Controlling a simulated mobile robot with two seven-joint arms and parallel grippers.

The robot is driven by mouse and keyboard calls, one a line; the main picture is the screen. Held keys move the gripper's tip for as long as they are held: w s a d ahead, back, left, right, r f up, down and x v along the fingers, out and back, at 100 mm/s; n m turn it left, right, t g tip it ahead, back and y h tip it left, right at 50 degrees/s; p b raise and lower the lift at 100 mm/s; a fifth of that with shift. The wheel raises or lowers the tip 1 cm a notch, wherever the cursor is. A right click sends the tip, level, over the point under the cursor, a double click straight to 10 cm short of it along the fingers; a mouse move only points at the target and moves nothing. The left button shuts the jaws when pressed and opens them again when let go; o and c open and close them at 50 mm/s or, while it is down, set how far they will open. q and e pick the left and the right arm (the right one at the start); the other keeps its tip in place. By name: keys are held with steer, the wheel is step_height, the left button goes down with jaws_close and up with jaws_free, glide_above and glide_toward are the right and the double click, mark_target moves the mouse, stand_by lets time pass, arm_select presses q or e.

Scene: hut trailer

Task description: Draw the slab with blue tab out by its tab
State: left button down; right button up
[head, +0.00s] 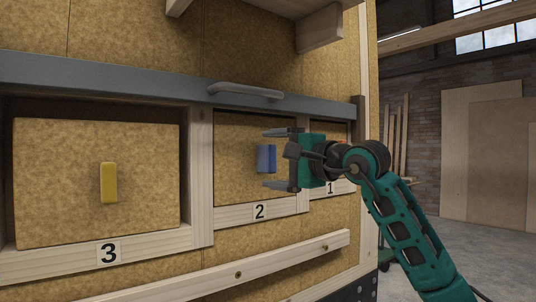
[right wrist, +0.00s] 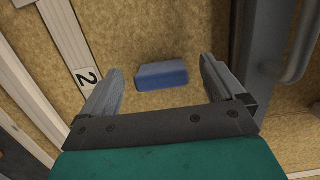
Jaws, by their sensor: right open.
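The slab with the blue tab (head: 235,150) is a tan, cork-like panel in the opening marked 2. Its blue tab (head: 266,158) stands upright on the slab's face. My right gripper (head: 270,160) is open in front of the tab, with one finger above it and one below in the head view. In the right wrist view the blue tab (right wrist: 162,76) lies between and just beyond the tips of my open right gripper (right wrist: 160,78). The fingers do not appear to touch it. My left gripper is not in view.
A slab with a yellow tab (head: 109,182) fills the opening marked 3 at the left. The opening marked 1 is partly hidden behind my right gripper. A grey bar handle (head: 245,91) juts out above opening 2. A wooden rail (head: 240,268) runs below.

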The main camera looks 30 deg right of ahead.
mark_target(258, 158)
steer(key=shift+x, duration=1.15)
steer(key=shift+c, duration=0.4)
steer(key=c, duration=1.1)
